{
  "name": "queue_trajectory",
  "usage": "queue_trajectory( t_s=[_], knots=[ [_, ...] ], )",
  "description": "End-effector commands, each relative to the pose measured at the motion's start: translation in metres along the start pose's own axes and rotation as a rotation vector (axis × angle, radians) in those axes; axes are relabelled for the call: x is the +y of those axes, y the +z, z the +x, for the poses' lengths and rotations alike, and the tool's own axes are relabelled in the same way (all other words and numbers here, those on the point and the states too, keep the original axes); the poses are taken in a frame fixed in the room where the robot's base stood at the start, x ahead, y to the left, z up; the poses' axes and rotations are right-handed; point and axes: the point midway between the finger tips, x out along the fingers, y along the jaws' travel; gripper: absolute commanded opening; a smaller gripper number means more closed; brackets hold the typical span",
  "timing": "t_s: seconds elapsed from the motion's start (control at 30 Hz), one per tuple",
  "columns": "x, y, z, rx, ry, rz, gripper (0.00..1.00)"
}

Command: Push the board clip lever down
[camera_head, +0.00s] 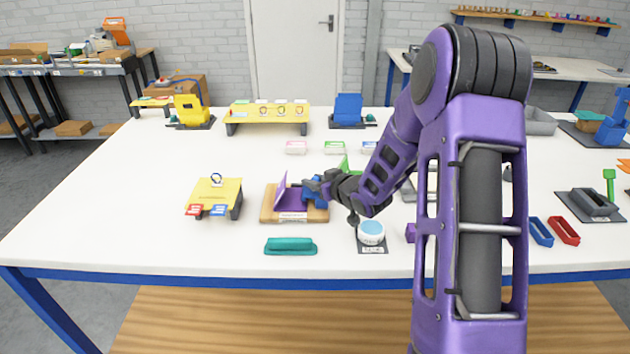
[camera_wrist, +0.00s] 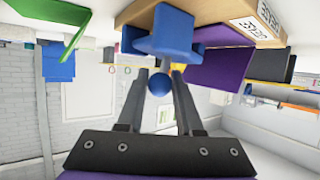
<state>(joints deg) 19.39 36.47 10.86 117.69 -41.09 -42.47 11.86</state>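The wooden board (camera_head: 268,212) lies on the white table, with an upright purple plate (camera_head: 281,191) and a blue clip (camera_head: 320,200) on it. The clip is partly hidden by my gripper (camera_head: 318,186), which is at the board's right side. In the wrist view the board (camera_wrist: 215,15) appears upside down at the top. There the blue clip (camera_wrist: 162,33) shows a round blue lever knob (camera_wrist: 159,84). My gripper (camera_wrist: 160,76) is open, its two dark fingers on either side of the knob in the picture, with gaps visible. Contact cannot be told.
A yellow sloped stand (camera_head: 215,192) is left of the board. A teal handled block (camera_head: 290,246) lies in front. A white round container (camera_head: 371,232) on a dark pad is front right, under my arm. A green piece (camera_wrist: 62,30) is nearby in the wrist view. The table's left side is clear.

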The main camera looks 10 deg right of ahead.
Motion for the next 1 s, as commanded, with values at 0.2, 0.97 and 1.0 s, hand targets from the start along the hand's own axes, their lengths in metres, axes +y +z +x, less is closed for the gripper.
queue_trajectory(
  t_s=[0.2, 0.97, 1.0],
  knots=[
    [0.0003, 0.0000, -0.0002, 0.000, 0.001, 0.000, 0.00],
    [-0.0070, 0.0027, 0.0060, -0.116, 0.066, -0.166, 0.00],
    [-0.0070, 0.0027, 0.0060, -0.116, 0.066, -0.165, 0.42]
  ],
)
